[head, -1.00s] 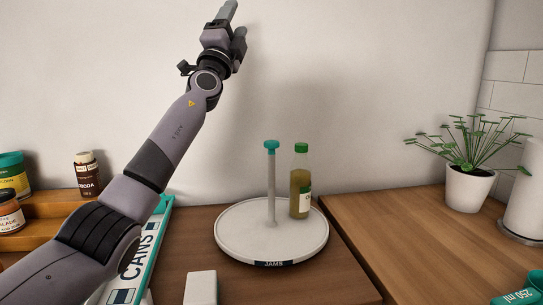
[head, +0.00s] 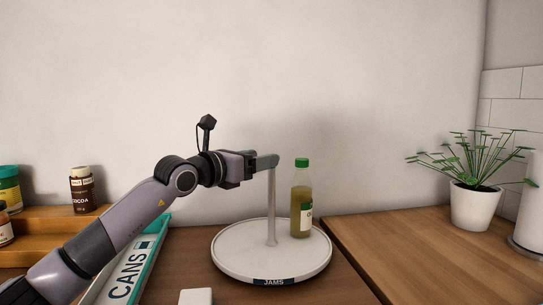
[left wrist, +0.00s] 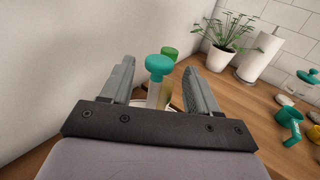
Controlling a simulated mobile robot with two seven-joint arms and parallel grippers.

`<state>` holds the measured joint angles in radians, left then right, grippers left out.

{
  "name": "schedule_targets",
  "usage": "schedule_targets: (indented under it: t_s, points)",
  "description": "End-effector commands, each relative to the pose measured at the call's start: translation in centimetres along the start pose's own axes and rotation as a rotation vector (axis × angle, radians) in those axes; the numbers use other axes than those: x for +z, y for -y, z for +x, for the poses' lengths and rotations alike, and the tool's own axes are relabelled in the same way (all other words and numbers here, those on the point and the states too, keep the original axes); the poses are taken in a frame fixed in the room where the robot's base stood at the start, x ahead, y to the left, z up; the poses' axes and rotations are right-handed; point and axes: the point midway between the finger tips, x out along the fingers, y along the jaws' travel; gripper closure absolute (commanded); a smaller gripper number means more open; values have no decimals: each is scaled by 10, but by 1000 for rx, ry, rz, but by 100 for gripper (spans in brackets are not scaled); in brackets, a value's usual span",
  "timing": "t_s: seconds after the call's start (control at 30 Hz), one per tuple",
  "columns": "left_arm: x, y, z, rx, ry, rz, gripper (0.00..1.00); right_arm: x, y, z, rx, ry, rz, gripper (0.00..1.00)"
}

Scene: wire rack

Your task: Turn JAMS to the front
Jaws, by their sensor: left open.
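The white round turntable (head: 232,264) stands on the counter, with its dark JAMS label (head: 274,282) on the rim facing me. A grey post (head: 272,215) rises from its middle. The post's teal knob (left wrist: 159,64) shows between the fingers in the left wrist view, while in the head view my gripper hides it. A green-capped bottle (head: 302,205) stands upright on the turntable, right of the post. My left gripper (head: 268,161) is open at the top of the post, with a finger on either side of the knob. My right gripper is not in view.
A CANS tray (head: 128,277) and a wooden step shelf (head: 55,222) with a cocoa jar (head: 83,190) lie left, near my arm. A potted plant (head: 474,206) and a paper roll (head: 528,222) stand right.

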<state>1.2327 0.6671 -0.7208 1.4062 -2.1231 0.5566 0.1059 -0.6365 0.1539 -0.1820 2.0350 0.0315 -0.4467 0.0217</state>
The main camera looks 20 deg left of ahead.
Motion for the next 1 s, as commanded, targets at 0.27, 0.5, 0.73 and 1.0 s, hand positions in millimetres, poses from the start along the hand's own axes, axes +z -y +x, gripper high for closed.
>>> schedule_targets:
  t_s: [0.27, 0.5, 0.73, 1.0]
  points:
    - [2, 0, 33, -2, 2, -4, 40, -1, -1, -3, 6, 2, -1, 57]
    - [2, 0, 46, 0, 3, -3, 40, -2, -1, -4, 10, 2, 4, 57]
    - [1, 0, 48, 0, 3, -2, 40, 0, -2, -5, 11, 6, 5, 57]
    - [1, 0, 48, 0, 3, -3, 95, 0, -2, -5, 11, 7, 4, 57]
